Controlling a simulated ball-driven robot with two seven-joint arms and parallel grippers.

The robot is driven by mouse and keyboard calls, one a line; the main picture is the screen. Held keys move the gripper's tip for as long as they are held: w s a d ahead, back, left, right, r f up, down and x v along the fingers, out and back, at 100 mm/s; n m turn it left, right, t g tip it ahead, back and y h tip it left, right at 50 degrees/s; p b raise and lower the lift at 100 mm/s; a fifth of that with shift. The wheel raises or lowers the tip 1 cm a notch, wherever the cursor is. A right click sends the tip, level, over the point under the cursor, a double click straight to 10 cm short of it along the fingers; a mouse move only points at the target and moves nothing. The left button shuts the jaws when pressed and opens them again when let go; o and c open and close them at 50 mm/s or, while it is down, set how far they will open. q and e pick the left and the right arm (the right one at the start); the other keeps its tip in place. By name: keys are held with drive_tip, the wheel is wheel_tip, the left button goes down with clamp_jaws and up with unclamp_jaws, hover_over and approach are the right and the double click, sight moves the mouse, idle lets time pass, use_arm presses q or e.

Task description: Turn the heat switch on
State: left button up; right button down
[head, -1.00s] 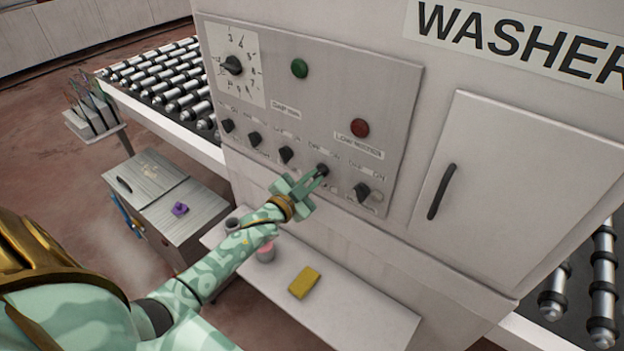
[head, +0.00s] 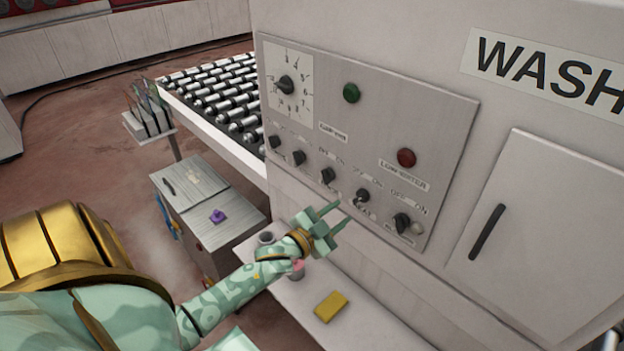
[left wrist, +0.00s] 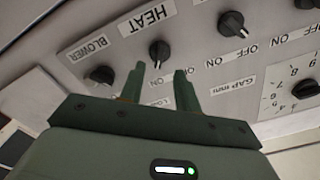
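The heat switch (head: 363,195) is a dark round knob, second from the right in the lower row of the washer's grey panel. In the left wrist view the picture is upside down, and the heat knob (left wrist: 160,50) shows beside the label HEAT. I cannot tell its setting clearly. My left gripper (head: 341,213) is open and empty, just in front of the panel and slightly left of and below the heat knob. In the left wrist view its fingertips (left wrist: 159,69) are apart, with the knob visible beyond the gap. My right gripper is out of view.
The blower knob (head: 402,222) sits to the right of the heat knob, with several other knobs to the left. A green button (head: 351,93) and a red one (head: 407,157) are above. A shelf (head: 375,325) below holds a yellow sponge (head: 331,306).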

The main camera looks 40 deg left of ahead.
use_arm(q)
drive_tip(key=s, duration=1)
drive_tip(key=shift+s+a+b, duration=0.3)
drive_tip(key=shift+a, duration=0.1)
